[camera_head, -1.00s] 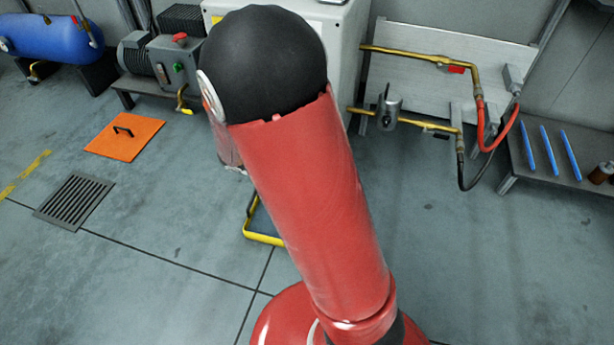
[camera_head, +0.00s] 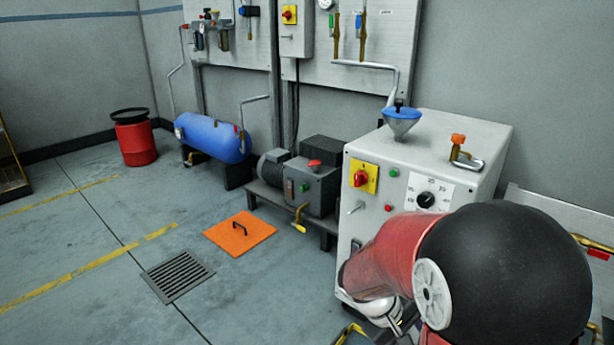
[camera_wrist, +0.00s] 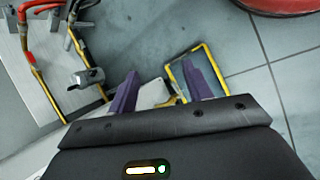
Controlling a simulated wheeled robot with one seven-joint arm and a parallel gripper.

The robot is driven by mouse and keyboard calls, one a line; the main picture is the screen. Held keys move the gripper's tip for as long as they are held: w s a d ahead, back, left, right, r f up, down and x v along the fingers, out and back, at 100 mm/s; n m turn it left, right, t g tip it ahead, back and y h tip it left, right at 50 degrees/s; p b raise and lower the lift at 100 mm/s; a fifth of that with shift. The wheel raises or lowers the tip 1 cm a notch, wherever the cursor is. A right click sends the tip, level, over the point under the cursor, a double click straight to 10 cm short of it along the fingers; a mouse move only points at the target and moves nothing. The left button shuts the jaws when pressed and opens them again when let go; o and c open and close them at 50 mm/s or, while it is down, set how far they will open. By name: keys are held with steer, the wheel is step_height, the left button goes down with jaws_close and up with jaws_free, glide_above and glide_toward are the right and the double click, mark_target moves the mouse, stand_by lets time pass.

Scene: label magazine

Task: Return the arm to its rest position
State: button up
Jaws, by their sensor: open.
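My gripper (camera_wrist: 163,88) shows in the wrist view with its two purple fingers spread apart and nothing between them. It points down toward the grey floor. A yellow-edged dark tray or frame (camera_wrist: 174,71) lies beyond the right finger, apart from the gripper as far as I can tell. In the head view my red arm with its black joint cover fills the lower right. The arm is bent, and its forearm reaches left in front of a white machine (camera_head: 460,140). The fingers cannot be made out in the head view.
The white machine with a red switch (camera_head: 361,178) and blue funnel (camera_head: 401,119) stands close behind my arm. A motor unit (camera_head: 312,187), an orange floor cover (camera_head: 240,233), and a floor drain (camera_head: 177,275) lie left. The left floor is mostly clear. Hoses (camera_wrist: 72,35) show in the wrist view.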

steer(key=s+a+r+m+t+y+p, duration=0.1)
steer(key=s+a+r+t+y, duration=0.1)
steer(key=r, duration=0.4)
steer(key=s+a+r+m+t+y+p, duration=0.1)
steer(key=s+a+r+m+t+y, duration=0.1)
steer(key=s+r, duration=0.3)
steer(key=s+a+r+m+t+y+p, duration=0.1)
steer(key=s+a+r+t+y, duration=0.1)
steer(key=r, duration=0.5)
steer(key=shift+s+a+r+m+t+y, duration=0.3)
steer(key=shift+s+a+r+m+y, duration=0.1)
steer(key=shift+s+a, duration=0.35)
stand_by(1.6)
